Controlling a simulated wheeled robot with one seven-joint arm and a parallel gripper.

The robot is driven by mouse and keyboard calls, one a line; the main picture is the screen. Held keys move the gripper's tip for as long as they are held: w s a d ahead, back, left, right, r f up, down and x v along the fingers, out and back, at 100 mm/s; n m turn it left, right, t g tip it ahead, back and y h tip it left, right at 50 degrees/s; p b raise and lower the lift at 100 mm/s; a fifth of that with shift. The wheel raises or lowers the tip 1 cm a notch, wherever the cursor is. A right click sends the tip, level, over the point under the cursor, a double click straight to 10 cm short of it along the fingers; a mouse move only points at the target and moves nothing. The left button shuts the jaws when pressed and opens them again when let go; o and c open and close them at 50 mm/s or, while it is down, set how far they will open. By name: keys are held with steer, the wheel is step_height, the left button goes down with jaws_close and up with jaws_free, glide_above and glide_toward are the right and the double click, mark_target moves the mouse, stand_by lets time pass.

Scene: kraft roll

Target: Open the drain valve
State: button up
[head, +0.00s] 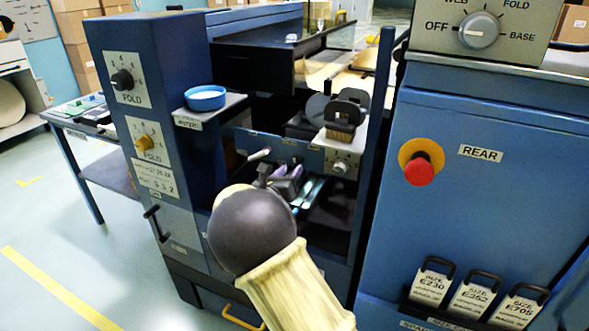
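My arm rises from the bottom of the head view, and its large dark joint hides much of the machine's lower middle. My gripper (287,182) is beyond that joint, inside the open bay of the blue machine (230,60). Its fingers are small and partly hidden, so I cannot tell whether they are open or shut. A short lever with a pale end (259,155) sticks out of the blue panel just above and left of my gripper. No label that I can read marks a drain valve, so I cannot tell whether this lever is it.
A blue round dish (206,97) sits on a small shelf at the left. A red stop button (420,170) is on the right cabinet, with several size tags (470,298) below. A black handle (153,222) and a yellow handle (241,318) are low on the left. Floor at left is clear.

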mark_target(296, 164)
steer(key=shift+x, duration=1.65)
steer(key=shift+c, duration=0.3)
jaws_close()
